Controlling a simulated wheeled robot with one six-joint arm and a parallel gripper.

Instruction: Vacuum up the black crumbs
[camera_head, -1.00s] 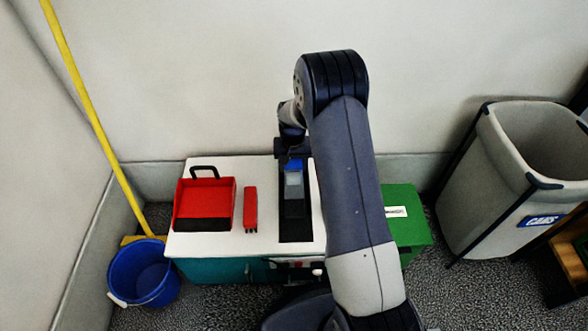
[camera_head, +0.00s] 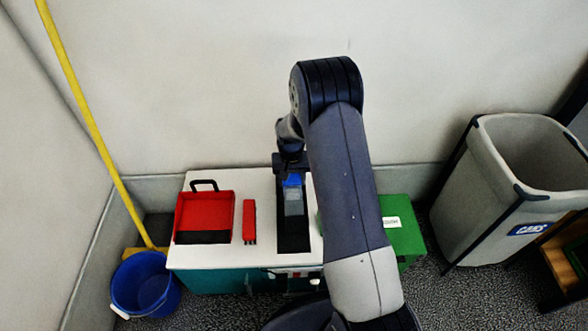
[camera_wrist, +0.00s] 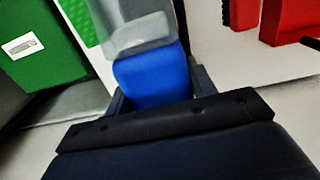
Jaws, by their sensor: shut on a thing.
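My gripper (camera_head: 290,172) is over the back of the white table top. It is shut on a small handheld vacuum with a blue body (camera_wrist: 152,78) and a clear grey nozzle (camera_wrist: 138,35). In the head view the vacuum (camera_head: 293,197) lies along a black strip (camera_head: 294,240), its nozzle toward the front. I cannot tell whether the nozzle touches the strip. No black crumbs can be made out; they may blend into the dark strip or be hidden by the vacuum.
A red dustpan (camera_head: 205,212) and a red brush (camera_head: 249,221) lie left of the strip on the white top (camera_head: 265,185). A green box (camera_head: 403,230) is at the right, partly behind my arm. A blue bucket (camera_head: 146,284) and grey bin (camera_head: 505,200) flank the table.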

